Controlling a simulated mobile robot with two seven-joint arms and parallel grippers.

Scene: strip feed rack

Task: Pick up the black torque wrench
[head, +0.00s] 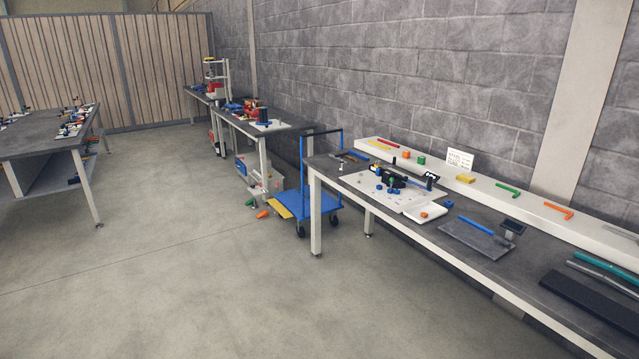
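I cannot pick out the black torque wrench for certain at this distance. A small black assembly (388,179) with blue and green parts sits on a white board (366,189) on the long workbench at the right. A dark, long flat block (592,299) lies at the bench's near right end. A blue-handled tool (476,226) lies on a grey mat (470,243). Neither of my grippers is in view.
The long bench (450,259) runs along the grey block wall. Its raised white ledge (485,189) carries green and orange bent tools. A blue cart (305,204) stands at its far end. Another table (45,135) is at the left. The floor between is mostly clear.

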